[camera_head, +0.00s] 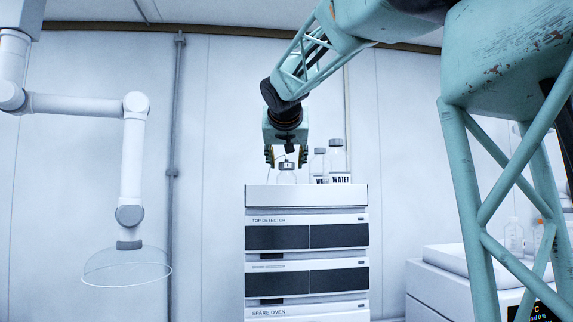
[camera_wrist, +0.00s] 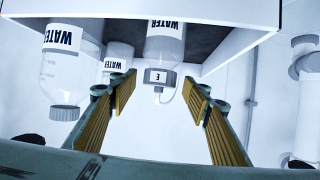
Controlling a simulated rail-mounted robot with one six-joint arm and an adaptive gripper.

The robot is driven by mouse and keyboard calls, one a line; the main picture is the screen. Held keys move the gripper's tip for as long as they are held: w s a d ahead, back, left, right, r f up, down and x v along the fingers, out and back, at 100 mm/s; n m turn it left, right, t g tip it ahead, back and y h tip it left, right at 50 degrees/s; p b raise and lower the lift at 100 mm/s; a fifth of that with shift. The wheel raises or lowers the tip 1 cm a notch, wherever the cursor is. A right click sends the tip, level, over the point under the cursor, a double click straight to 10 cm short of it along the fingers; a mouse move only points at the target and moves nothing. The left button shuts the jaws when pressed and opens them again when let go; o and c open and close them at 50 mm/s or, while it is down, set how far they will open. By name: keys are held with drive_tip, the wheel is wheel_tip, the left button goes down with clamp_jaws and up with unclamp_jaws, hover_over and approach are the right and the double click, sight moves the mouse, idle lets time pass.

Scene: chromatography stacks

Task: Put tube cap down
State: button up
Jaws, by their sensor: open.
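The tube cap (camera_wrist: 157,77), grey with a label reading "E", is on the mouth of a WATER bottle (camera_wrist: 164,45) in the wrist view, where bottles appear upside down. A thin tube (camera_wrist: 171,97) curves from it. In the head view the cap (camera_head: 286,165) is small above its bottle (camera_head: 287,178) on the stack's top tray. My gripper (camera_head: 286,156) is open just above this cap. In the wrist view my gripper (camera_wrist: 161,96) has its yellow-padded fingers apart on either side, with a gap between them and the cap. Nothing is held.
The white top tray (camera_head: 305,198) crowns a stack marked TOP DETECTOR (camera_head: 307,236). Two more WATER bottles (camera_head: 338,160) stand right of the cap's bottle. A jointed white extraction arm with a clear hood (camera_head: 127,266) hangs at left. Another white instrument (camera_head: 455,270) stands at right.

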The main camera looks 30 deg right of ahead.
drive_tip(key=b+v, duration=0.2)
drive_tip(key=v, duration=1)
drive_tip(key=shift+a+r, duration=0.15)
drive_tip(key=shift+a, duration=0.05)
drive_tip(key=shift+s, duration=0.15)
idle(0.5)
